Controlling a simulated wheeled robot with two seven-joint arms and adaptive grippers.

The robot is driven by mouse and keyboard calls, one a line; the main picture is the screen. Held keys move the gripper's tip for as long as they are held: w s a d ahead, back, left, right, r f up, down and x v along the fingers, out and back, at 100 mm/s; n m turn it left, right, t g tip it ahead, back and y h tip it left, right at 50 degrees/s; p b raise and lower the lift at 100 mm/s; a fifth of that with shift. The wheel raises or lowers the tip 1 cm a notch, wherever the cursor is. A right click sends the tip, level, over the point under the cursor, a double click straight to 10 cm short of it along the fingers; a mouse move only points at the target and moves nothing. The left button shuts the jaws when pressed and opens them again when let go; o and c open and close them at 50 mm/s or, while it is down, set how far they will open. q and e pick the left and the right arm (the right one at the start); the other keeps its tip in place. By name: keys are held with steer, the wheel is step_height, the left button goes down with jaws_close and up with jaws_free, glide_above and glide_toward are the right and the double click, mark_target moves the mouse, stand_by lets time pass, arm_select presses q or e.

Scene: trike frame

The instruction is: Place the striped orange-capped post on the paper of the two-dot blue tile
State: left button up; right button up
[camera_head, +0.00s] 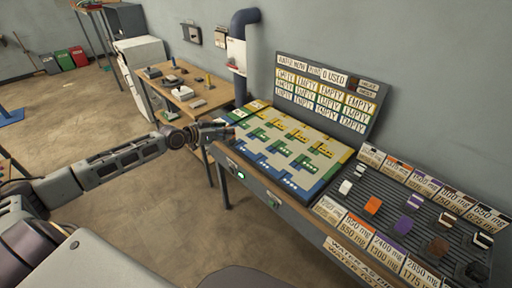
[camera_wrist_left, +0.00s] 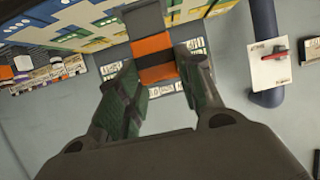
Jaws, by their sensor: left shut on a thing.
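The striped post (camera_wrist_left: 153,50), with orange and black bands, is between the two fingers of my left gripper (camera_wrist_left: 160,85) in the left wrist view. My left gripper is shut on it. In the head view my left gripper (camera_head: 226,131) is at the left edge of the tile board (camera_head: 318,183); the post cannot be made out there. The board carries yellow, green and blue tiles with pale dots on a cream ground. The dots are too small to tell which blue tile has two. My right gripper is not in view.
A ribbed rack (camera_head: 420,213) on the right holds several striped and plain blocks, among them an orange block (camera_head: 372,205). A sign panel (camera_head: 327,92) stands behind the board. A wooden table (camera_head: 192,99) with small items stands farther left. A blue pipe (camera_head: 241,55) runs down the wall.

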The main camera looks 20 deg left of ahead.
arm_select(q)
steer(key=shift+f, duration=0.5)
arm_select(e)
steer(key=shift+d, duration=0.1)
arm_select(q)
steer(key=shift+s+f, duration=0.1)
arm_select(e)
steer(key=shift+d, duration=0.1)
arm_select(q)
steer(key=shift+d, duration=0.1)
steer(key=shift+d+r, duration=0.3)
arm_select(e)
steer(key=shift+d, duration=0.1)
arm_select(q)
steer(key=shift+r, duration=0.15)
